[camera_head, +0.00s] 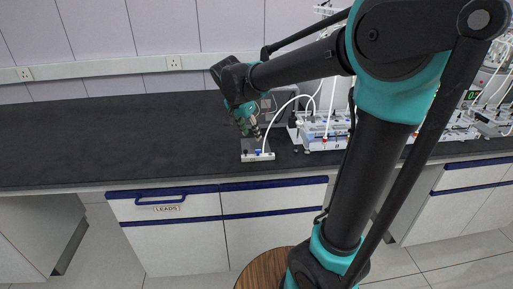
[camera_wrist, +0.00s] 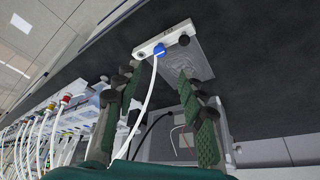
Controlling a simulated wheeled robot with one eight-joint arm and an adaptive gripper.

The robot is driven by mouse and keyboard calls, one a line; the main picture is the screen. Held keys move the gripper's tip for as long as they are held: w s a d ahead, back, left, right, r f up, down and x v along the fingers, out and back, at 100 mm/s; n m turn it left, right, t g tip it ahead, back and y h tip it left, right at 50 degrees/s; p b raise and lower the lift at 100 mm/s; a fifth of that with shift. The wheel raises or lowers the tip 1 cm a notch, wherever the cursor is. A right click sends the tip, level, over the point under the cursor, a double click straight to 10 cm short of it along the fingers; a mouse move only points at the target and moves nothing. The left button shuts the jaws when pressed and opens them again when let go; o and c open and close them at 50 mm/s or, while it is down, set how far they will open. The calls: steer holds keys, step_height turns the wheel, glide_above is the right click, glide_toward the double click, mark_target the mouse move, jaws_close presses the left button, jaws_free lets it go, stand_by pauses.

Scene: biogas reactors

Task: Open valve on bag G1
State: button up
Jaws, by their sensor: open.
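The gas bag (camera_wrist: 192,62) is a flat silvery bag lying on the dark bench, with a white bar (camera_wrist: 172,37) along one edge. A small mark on the bar is too small to read surely. In the head view the white bar (camera_head: 251,157) lies near the bench's front edge. My gripper (camera_head: 255,133) is above the bag, behind the bar. In the wrist view my gripper (camera_wrist: 158,82) is open and empty, its green-padded fingers apart, with the tube passing between them.
White laboratory units with tubes (camera_head: 325,131) stand right of the bag. A grey box (camera_head: 283,101) is behind my gripper. The dark bench top (camera_head: 110,135) is clear to the left. A drawer labelled LEADS (camera_head: 166,208) is below, and a round wooden stool top (camera_head: 262,270) stands in front.

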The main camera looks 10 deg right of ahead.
mark_target(258, 150)
steer(key=x, duration=0.9)
steer(key=shift+f, duration=0.1)
jaws_close()
